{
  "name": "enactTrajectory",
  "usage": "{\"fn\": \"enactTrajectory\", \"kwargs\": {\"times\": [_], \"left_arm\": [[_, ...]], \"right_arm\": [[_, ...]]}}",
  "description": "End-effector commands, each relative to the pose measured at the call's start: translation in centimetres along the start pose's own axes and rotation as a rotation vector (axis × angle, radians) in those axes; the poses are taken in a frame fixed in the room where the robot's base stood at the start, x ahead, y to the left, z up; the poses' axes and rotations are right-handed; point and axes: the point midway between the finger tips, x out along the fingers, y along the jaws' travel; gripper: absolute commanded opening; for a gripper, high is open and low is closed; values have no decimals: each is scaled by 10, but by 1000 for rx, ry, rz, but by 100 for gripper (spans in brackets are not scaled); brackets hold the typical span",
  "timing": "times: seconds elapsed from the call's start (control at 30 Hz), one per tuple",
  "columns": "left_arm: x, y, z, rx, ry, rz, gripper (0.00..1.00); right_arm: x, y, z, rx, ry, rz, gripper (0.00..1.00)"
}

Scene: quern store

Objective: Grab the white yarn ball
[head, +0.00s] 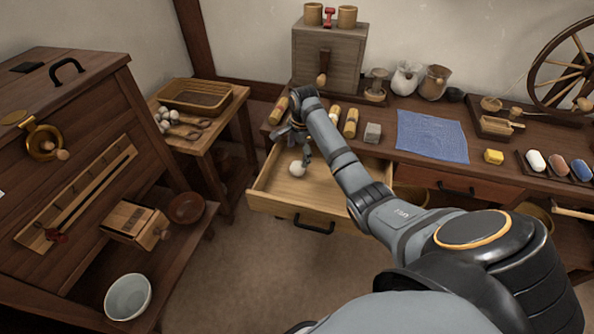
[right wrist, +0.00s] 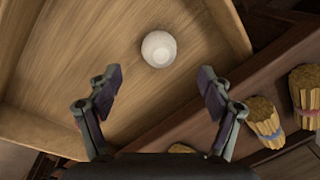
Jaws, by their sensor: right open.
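The white yarn ball (head: 297,169) lies on the floor of the open wooden drawer (head: 290,211), towards its left back part. In the right wrist view the ball (right wrist: 158,48) sits ahead of and between the two fingers, apart from both. My right gripper (right wrist: 160,92) is open and empty. In the head view the right gripper (head: 302,150) hangs over the drawer, close to the ball, with part of it hidden by my arm. My left gripper is not in view.
Drawer walls surround the ball. A side table (head: 237,95) with a tray stands to the left. The drawer's front part is bare.

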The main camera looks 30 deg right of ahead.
Motion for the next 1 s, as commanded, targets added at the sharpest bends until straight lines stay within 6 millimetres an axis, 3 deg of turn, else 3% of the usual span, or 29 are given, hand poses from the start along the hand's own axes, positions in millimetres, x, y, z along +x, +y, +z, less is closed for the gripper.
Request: {"fn": "enactTrajectory", "kwargs": {"times": [0.1,0.37,0.6,0.93,1.0], "left_arm": [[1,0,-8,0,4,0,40],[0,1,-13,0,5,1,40],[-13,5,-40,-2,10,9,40],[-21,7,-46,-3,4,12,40],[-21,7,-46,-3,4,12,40]], "right_arm": [[21,1,0,1,-1,2,80],[34,1,-1,0,-1,1,80],[73,3,-4,-1,-1,1,80],[79,2,-4,-1,0,0,80],[79,2,-4,-1,0,0,70]]}}
